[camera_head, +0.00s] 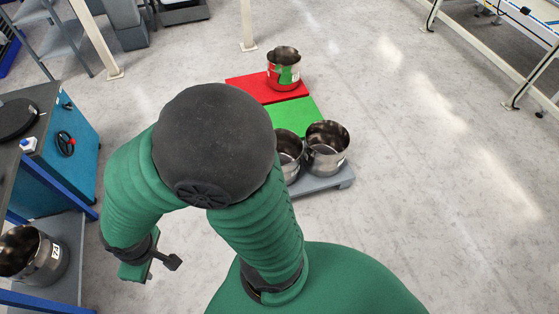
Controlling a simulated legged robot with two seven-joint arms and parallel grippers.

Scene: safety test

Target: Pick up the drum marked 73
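A metal drum (30,255) with a white label sits at the lower left, on a grey shelf (70,245). The label's dark characters look like 73 but are small and tilted. The picture's left edge cuts off part of this drum. My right gripper (152,268) hangs to the right of the drum, clear of it, below my bent green arm. A dark finger part points to the right; whether the fingers are open or shut does not show. I see nothing held in it. My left gripper is not in view.
A metal drum with a red and green marking (284,69) stands on a red panel (262,88). Two more drums, one at the right (327,147), stand by a green panel (296,114). A teal cabinet (75,150) stands at left. The right floor is clear.

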